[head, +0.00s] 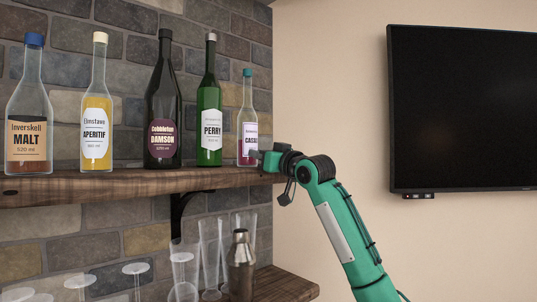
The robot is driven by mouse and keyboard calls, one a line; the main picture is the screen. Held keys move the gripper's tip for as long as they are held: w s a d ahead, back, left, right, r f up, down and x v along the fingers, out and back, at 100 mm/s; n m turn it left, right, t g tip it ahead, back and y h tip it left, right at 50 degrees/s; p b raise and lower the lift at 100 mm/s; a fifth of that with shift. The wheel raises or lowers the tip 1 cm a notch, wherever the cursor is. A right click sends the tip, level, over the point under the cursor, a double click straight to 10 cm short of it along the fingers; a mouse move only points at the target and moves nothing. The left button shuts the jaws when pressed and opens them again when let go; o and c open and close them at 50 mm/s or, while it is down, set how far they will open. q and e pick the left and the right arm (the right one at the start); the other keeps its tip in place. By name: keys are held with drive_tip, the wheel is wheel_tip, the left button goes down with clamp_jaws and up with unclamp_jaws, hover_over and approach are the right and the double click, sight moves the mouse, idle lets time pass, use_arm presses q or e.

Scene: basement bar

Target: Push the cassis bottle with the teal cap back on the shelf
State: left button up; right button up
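The cassis bottle (247,118) is slim and clear with a teal cap and dark pink contents. It stands upright at the right end of the upper wooden shelf (130,184). My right gripper (256,154) is at the front right of the bottle's lower part, with the fingertips over the lower edge of its label. The fingertips look to be at or very close to the bottle; I cannot tell whether they touch. The finger opening is too small and side-on to read. My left gripper is not in view.
The perry bottle (209,112) stands just left, then damson (163,110), aperitif (97,112) and malt (28,115). A brick wall (130,50) is behind. Below are clear glasses (211,252) and a shaker (241,262) on a lower shelf (283,284). A screen (465,108) hangs right.

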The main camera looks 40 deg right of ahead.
drive_tip(key=shift+s+f+b, duration=0.1)
drive_tip(key=shift+s+b, duration=0.15)
drive_tip(key=shift+b, duration=0.05)
drive_tip(key=r+b+v, duration=0.2)
drive_tip(key=b+v, duration=0.2)
drive_tip(key=v, duration=0.7)
drive_tip(key=shift+s+r, duration=0.2)
drive_tip(key=shift+s, duration=0.1)
idle(0.4)
